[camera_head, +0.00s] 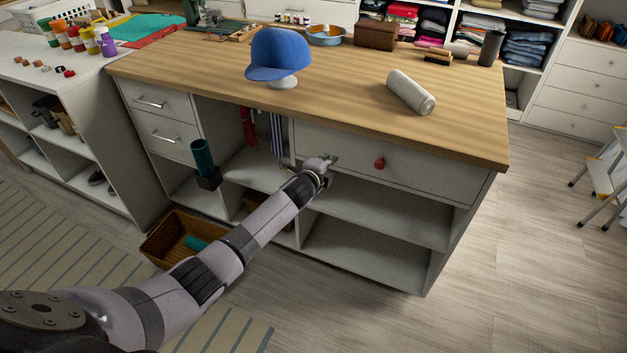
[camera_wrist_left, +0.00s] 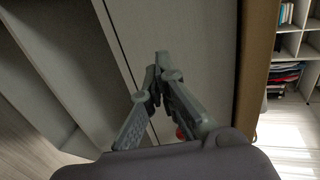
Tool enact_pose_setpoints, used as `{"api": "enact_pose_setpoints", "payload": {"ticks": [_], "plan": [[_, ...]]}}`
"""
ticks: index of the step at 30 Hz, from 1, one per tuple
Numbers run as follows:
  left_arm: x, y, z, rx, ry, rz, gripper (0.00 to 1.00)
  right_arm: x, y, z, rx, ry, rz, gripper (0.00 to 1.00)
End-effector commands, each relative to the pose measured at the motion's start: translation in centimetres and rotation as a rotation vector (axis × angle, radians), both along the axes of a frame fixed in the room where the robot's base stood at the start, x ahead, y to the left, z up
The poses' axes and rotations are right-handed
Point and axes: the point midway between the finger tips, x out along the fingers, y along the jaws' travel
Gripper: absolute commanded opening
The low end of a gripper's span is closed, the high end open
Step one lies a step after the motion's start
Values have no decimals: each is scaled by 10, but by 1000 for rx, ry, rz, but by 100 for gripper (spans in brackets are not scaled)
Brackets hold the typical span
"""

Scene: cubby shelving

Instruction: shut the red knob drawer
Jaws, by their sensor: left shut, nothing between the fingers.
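The red knob (camera_head: 379,163) sits on the wide white drawer front (camera_head: 430,174) under the right part of the wooden counter. The drawer front looks nearly level with the cabinet; I cannot tell if a small gap remains. My left gripper (camera_head: 332,159) is shut and empty, at the drawer front to the left of the knob. In the left wrist view its closed fingers (camera_wrist_left: 160,70) point along the pale drawer front (camera_wrist_left: 190,45); contact is unclear. The knob (camera_wrist_left: 181,133) shows there, partly hidden behind a finger. My right gripper is not in view.
The wooden countertop (camera_head: 340,85) overhangs the drawer and bears a blue cap (camera_head: 279,52) and a paper roll (camera_head: 410,91). Open shelves (camera_head: 380,215) lie below the drawer. A wicker basket (camera_head: 165,243) stands on the floor. Floor to the right is clear up to a stepladder (camera_head: 600,178).

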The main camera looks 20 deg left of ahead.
Motion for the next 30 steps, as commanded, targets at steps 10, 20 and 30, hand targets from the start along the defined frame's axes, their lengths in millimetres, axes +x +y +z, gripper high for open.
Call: {"api": "enact_pose_setpoints", "payload": {"ticks": [10,20,30], "plan": [[-44,0,14,2,0,-2,0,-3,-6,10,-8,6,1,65],[-84,-1,25,1,1,-1,0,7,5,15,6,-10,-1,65],[-94,0,21,-9,12,4,0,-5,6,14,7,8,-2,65]]}}
